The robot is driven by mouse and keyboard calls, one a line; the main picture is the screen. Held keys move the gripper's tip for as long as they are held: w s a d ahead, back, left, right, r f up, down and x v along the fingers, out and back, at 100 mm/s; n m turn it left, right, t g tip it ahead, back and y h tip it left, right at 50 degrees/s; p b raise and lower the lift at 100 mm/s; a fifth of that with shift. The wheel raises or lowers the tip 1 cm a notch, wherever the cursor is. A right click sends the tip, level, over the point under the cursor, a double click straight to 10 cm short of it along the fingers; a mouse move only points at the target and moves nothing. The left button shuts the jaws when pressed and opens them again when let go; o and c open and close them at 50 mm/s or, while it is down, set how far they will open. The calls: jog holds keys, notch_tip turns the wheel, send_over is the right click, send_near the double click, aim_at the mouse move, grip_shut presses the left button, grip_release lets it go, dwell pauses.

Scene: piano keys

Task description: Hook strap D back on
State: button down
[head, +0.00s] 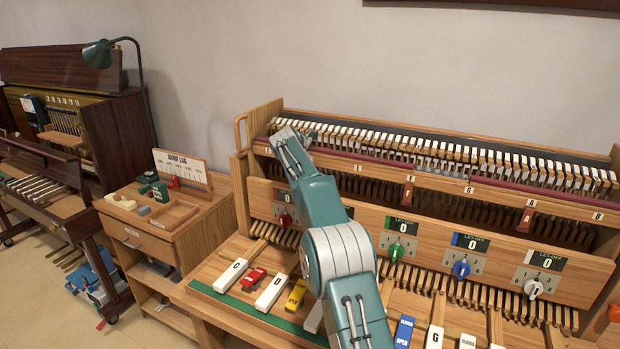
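My gripper (286,134) is at the upper left end of the piano action, over the front of the hammer row (385,143). My teal arm reaches up to it from the bottom of the view. The fingers are small and seen from behind, so I cannot tell their opening or whether they touch anything. Strap D cannot be made out; my arm covers part of the lettered rail (440,181) around there. Red tabs hang below the rail near F (408,191) and A (526,220). The white key D (271,292) lies at the front, left of my arm.
Let-off panels with a green knob (396,251), a blue knob (461,270) and a white knob (534,290) stick out below the rail. Red (254,277), yellow (296,295) and blue (404,332) blocks sit among the keys. A wooden cabinet (160,250) stands left.

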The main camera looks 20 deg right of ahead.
jog(key=shift+a, duration=0.15)
jog(key=shift+c, duration=2.4)
grip_release()
jog(key=shift+w, duration=0.1)
jog(key=v, duration=1.2)
jog(key=shift+a, duration=0.1)
